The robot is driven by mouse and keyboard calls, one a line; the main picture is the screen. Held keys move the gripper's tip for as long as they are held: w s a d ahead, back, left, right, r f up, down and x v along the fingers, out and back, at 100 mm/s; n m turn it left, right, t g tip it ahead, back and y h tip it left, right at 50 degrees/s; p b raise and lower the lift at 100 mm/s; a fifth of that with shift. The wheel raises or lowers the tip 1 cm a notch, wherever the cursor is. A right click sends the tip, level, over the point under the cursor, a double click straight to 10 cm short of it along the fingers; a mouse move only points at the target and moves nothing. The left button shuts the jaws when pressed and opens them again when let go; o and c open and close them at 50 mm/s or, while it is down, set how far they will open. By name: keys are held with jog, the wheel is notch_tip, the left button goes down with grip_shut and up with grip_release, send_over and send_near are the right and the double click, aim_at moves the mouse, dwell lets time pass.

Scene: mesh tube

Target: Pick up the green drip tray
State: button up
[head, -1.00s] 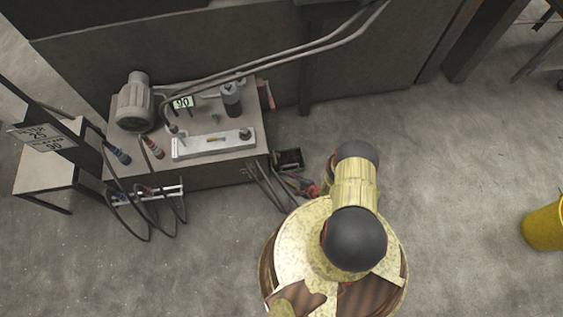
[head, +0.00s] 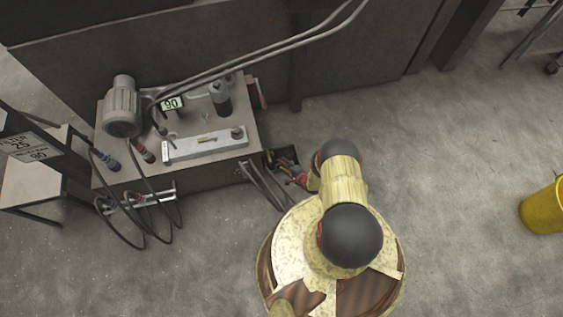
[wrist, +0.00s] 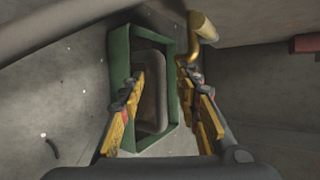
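The green drip tray (wrist: 118,75) lies on the floor in the wrist view, with a dull brown-grey inside. My gripper (wrist: 167,80) is open over it. Its left finger is over the tray's inside, and its right finger is beyond the right wall, so that wall runs between them. I cannot tell whether either finger touches the tray. In the head view the tray (head: 289,153) is a small dark box by the right end of the machine bench, partly covered by my gripper (head: 292,172).
A brass pipe (wrist: 202,30) with an elbow comes down close to the right finger. The machine bench (head: 215,170) stands left of the tray, with hoses (head: 264,184) hanging nearby. A dark cabinet wall (head: 350,75) is behind. Open floor lies right, before a yellow bin (head: 543,208).

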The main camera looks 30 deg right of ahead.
jog(key=shift+x, duration=0.9)
jog(key=shift+c, duration=0.6)
jog(key=c, duration=0.7)
grip_shut()
